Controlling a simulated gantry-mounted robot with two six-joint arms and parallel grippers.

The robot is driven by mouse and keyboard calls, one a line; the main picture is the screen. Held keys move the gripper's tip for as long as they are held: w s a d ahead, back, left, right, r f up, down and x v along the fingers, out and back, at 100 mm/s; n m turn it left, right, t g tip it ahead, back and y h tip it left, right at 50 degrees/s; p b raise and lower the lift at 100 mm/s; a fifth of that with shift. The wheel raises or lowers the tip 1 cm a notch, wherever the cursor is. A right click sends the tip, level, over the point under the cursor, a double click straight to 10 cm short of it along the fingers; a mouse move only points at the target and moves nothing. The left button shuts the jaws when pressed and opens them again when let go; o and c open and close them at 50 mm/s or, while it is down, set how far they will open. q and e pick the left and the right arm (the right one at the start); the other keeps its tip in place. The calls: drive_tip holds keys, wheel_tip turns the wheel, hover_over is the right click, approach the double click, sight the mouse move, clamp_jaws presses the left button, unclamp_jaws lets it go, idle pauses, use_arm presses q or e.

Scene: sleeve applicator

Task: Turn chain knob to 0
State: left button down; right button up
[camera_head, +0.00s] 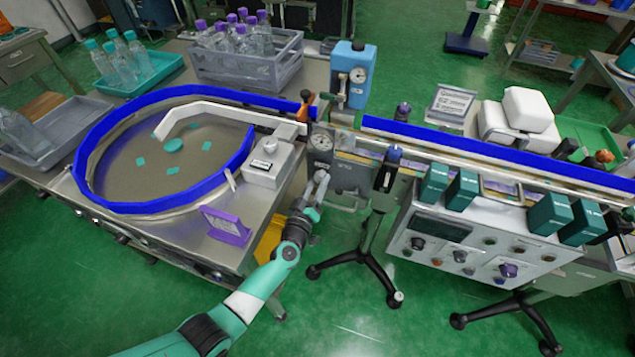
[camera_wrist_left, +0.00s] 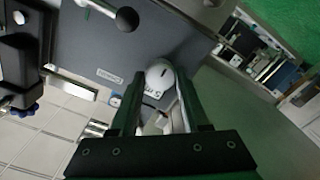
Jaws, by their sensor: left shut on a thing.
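In the head view the gripper hides the knob. I cannot read which knob is labelled chain. My right gripper is not in view.
A lever with a black ball (camera_wrist_left: 127,18) projects near the knob in the wrist view. A control box (camera_head: 470,245) with several knobs stands to the right. A blue-rimmed round table (camera_head: 85,185) is on the left. Black stand legs (camera_head: 365,250) are below the machine.

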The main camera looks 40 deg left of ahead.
use_arm(q)
drive_tip(key=n, duration=0.4)
drive_tip(key=shift+n, duration=0.4)
drive_tip(key=n, duration=0.3)
drive_tip(key=shift+n, duration=0.3)
drive_tip(key=n, duration=0.4)
drive_tip(key=shift+b, duration=0.35)
drive_tip(key=n, duration=0.5)
drive_tip(key=shift+b, duration=0.3)
drive_tip(key=n, duration=0.4)
drive_tip(key=shift+n+b, duration=0.3)
drive_tip(key=shift+b, duration=0.05)
drive_tip(key=n, duration=0.4)
drive_tip(key=shift+n+b, duration=0.3)
drive_tip(key=shift+b, duration=0.1)
drive_tip(key=n+b, duration=0.1)
drive_tip(key=n, duration=0.3)
drive_tip(key=shift+n, duration=2)
